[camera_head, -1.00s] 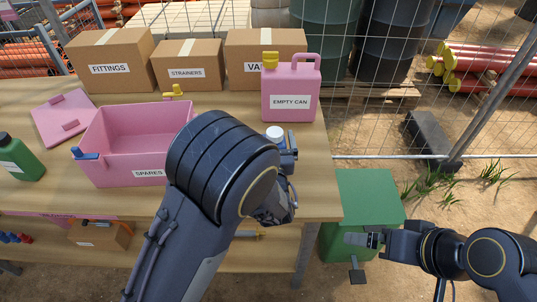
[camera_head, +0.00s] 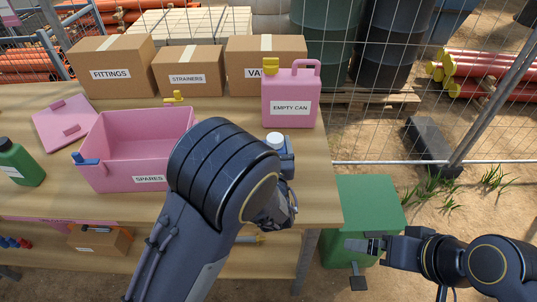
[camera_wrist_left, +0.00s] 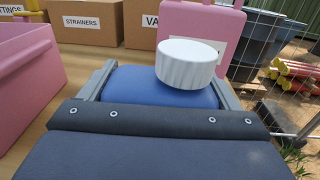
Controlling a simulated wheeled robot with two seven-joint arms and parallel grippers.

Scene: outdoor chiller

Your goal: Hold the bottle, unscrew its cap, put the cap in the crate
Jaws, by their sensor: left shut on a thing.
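The bottle is blue (camera_wrist_left: 160,88) with a white ribbed cap (camera_wrist_left: 190,62) on its top. My left gripper (camera_wrist_left: 160,92) is shut on the bottle, with one finger on either side of it. In the head view the white cap (camera_head: 275,140) shows beyond my left wrist, which hides most of the bottle. The open pink crate (camera_head: 107,180), labelled SPARES, stands on the table to the left of my left arm. My right gripper (camera_head: 362,246) is off to the right of the table, apart from the bottle; its finger gap is unclear.
A pink EMPTY CAN jug (camera_head: 290,90) stands behind the bottle. Cardboard boxes (camera_head: 112,70) line the table's back. A pink lid (camera_head: 65,122) and a green bottle (camera_head: 18,163) are at left. A green bin (camera_head: 368,200) stands right of the table, before a wire fence.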

